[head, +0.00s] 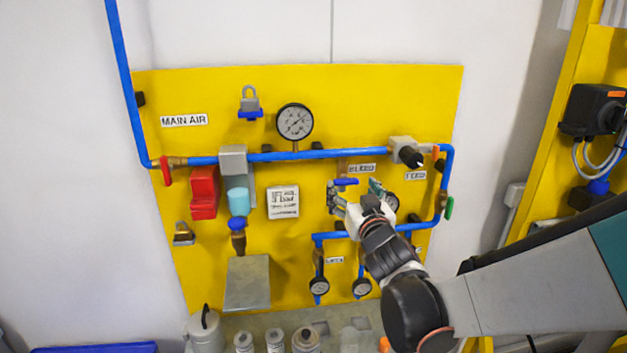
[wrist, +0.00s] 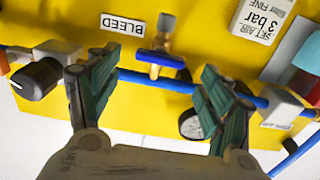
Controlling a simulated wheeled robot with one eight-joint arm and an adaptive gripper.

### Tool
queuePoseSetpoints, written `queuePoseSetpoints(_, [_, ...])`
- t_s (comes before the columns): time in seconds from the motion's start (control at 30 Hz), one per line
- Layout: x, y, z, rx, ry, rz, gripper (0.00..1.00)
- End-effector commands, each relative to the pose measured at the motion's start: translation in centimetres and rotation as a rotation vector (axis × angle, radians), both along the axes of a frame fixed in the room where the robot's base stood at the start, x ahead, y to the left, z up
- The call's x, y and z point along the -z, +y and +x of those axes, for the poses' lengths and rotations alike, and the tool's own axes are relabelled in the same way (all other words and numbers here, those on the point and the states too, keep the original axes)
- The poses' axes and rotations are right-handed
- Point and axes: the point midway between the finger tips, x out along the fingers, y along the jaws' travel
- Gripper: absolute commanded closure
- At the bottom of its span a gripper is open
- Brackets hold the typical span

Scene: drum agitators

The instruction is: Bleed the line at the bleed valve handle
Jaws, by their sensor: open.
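The bleed valve handle (head: 346,182) is a small blue lever on a brass valve body (wrist: 154,70), below the blue main pipe on the yellow panel. In the wrist view the blue handle (wrist: 160,58) lies nearly level across the valve, by the BLEED label (wrist: 124,25). My gripper (head: 355,192) is in front of the panel at the valve. In the wrist view its two green-padded fingers (wrist: 158,63) are spread, one on each side of the handle, with clear gaps. Nothing is held. I cannot tell how far the fingertips are from the panel.
A round gauge (head: 295,121) stands above the main pipe (head: 320,154). A grey block with a black knob (head: 403,151) is up and right of my gripper. A lower blue pipe with two small gauges (head: 319,287) runs under it. A white notice (head: 283,202) is left.

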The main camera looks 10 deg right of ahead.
Motion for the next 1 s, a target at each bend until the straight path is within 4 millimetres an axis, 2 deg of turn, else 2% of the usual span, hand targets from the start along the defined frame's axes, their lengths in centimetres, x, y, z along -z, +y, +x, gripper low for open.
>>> queuePoseSetpoints(0.1, [0.0,0.0,2.3,0.000,0.000,-0.001,0.27])
queuePoseSetpoints(0.3, [0.0,0.0,4.9,0.001,0.000,0.000,0.27])
queuePoseSetpoints(0.5, [0.0,0.0,5.8,0.001,0.000,-0.001,0.27])
queuePoseSetpoints(0.73, [0.0,0.0,5.9,0.001,0.000,-0.001,0.27])
queuePoseSetpoints(0.77, [0.0,0.0,5.9,0.001,0.000,0.000,0.29])
queuePoseSetpoints(0.93, [0.0,0.0,5.8,0.001,0.000,0.000,0.67])
queuePoseSetpoints(1.0, [0.0,0.0,5.8,0.001,0.000,0.000,0.71])
